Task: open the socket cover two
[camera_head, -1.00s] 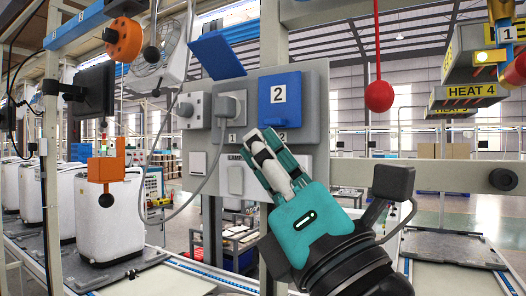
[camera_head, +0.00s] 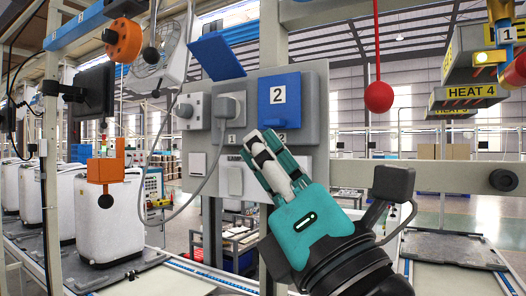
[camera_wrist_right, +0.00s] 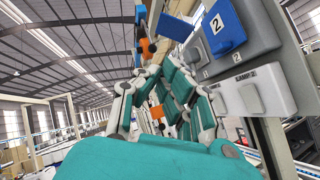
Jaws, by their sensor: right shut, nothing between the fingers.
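The blue cover of socket two (camera_head: 279,95), marked with a 2, sits on a grey wall panel and looks down over its socket. It also shows in the right wrist view (camera_wrist_right: 224,30). My right gripper (camera_head: 262,143) is shut and empty. In the head view its fingertips appear just below and left of the cover. The wrist view shows its fingers (camera_wrist_right: 143,80) left of the panel; whether they touch anything cannot be told. My left gripper is not in view.
Left of the cover, a grey socket (camera_head: 229,108) holds a plug with a hanging cable, and a tilted blue flap (camera_head: 217,56) stands above it. White switches sit below. A red ball (camera_head: 379,97) hangs at the right. An orange hanging control (camera_head: 106,170) is at the left.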

